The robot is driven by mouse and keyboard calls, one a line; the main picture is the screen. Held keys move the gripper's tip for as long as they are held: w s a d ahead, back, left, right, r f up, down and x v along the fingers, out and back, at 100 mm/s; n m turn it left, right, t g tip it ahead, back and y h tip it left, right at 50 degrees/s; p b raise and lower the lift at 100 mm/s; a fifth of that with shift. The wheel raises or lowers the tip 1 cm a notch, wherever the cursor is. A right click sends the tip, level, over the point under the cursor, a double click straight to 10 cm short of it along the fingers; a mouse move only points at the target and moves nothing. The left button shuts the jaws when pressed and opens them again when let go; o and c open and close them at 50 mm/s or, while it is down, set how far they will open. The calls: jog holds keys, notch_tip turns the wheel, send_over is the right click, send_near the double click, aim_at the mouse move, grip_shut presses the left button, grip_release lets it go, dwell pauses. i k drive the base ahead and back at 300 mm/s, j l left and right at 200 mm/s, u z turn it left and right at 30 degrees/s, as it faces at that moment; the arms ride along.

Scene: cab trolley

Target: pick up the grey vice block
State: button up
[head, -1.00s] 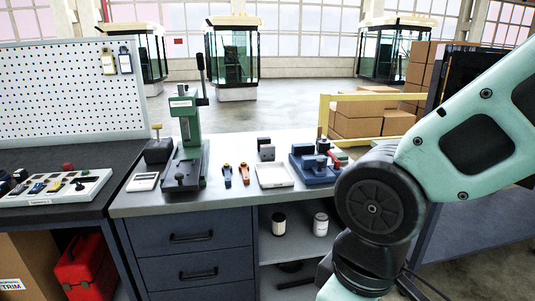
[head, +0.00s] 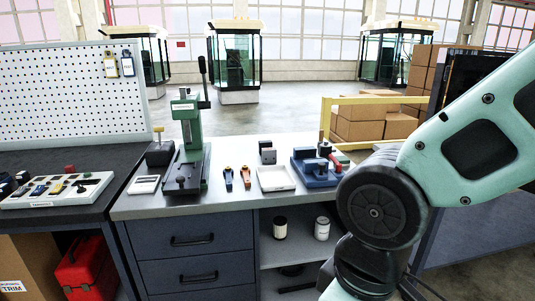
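A small dark grey block (head: 267,155) with a stepped shape stands on the light grey workbench top (head: 232,202), just behind a shallow white tray. It looks like the grey vice block. To its right is a blue vice-like fixture (head: 312,178) with dark grey and red parts on it. My arm fills the right side of the head view, to the right of the fixture. My gripper is outside the picture, so its state and anything in it are hidden.
The white tray (head: 290,185) looks empty. Left of it lie two small orange-marked tools (head: 245,178), then a tall green press (head: 192,155). A dark bench with a switch panel (head: 60,190) adjoins at left. A yellow rail (head: 325,118) and cardboard boxes (head: 362,130) stand behind.

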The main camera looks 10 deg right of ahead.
aim_at(269, 154)
jog(key=i, duration=2.1)
